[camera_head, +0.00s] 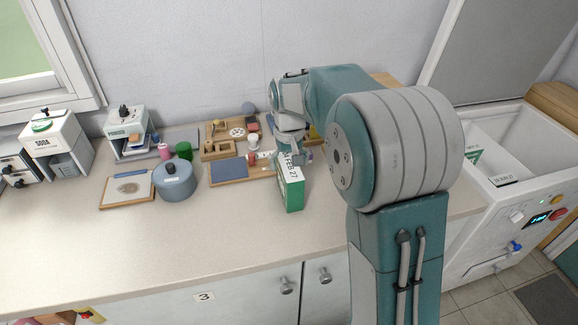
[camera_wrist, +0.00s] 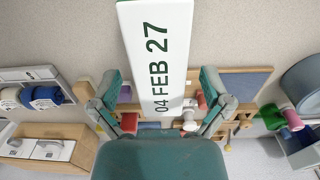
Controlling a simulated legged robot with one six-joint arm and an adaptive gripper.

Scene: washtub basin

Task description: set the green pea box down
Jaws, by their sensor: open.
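In the wrist view the white face of the box (camera_wrist: 157,45) reads "04 FEB 27". My gripper (camera_head: 295,158) is at the box's rear upper end in the head view. In the wrist view its two fingers (camera_wrist: 160,92) are spread wide, one on each side of the box, with a visible gap on both sides. Part of the box's far end is hidden by my gripper in the head view.
A blue-grey pot (camera_head: 174,184) and a wooden board (camera_head: 127,190) stand to the left. Wooden trays with small items (camera_head: 229,173) lie behind and left of the box. The counter in front (camera_head: 200,240) is clear. A white washtub basin (camera_head: 510,160) is at right.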

